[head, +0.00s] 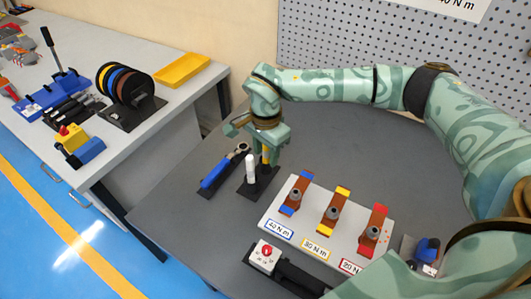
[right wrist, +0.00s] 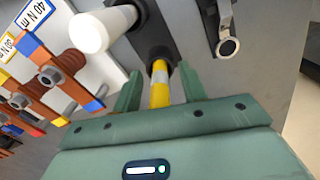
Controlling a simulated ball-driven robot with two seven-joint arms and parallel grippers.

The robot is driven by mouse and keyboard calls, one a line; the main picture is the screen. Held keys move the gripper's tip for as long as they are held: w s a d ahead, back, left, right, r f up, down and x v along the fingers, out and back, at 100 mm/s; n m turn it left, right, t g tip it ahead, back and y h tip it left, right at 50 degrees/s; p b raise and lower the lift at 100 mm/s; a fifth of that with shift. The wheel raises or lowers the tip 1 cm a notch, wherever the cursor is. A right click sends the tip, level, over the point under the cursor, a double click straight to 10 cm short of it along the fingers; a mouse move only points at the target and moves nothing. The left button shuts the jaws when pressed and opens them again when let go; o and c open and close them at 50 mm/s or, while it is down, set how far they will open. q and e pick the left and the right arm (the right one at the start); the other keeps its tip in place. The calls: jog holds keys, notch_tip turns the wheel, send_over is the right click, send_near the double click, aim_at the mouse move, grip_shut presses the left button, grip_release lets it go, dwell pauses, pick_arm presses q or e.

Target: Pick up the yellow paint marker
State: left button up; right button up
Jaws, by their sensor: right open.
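The yellow paint marker (right wrist: 160,93) stands in a dark holder (right wrist: 152,40) and shows between my right gripper's fingers in the right wrist view. In the head view a thin strip of the marker (head: 265,157) shows below the gripper; the rest is hidden. My right gripper (head: 266,146) is above the holder, pointing down. In the right wrist view its two green fingers (right wrist: 161,88) are open, one on each side of the marker, with gaps visible. A white marker (head: 250,169) stands beside it in the same holder. My left gripper is not in view.
A blue-handled wrench (head: 217,173) lies left of the holder. A white board (head: 314,233) with several torque-labelled busbar joints is in front right. A pegboard (head: 345,35) rises behind. A side table (head: 165,112) at left holds spools and a yellow tray (head: 183,69).

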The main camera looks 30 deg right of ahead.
jog(key=shift+r, duration=0.1)
grip_shut()
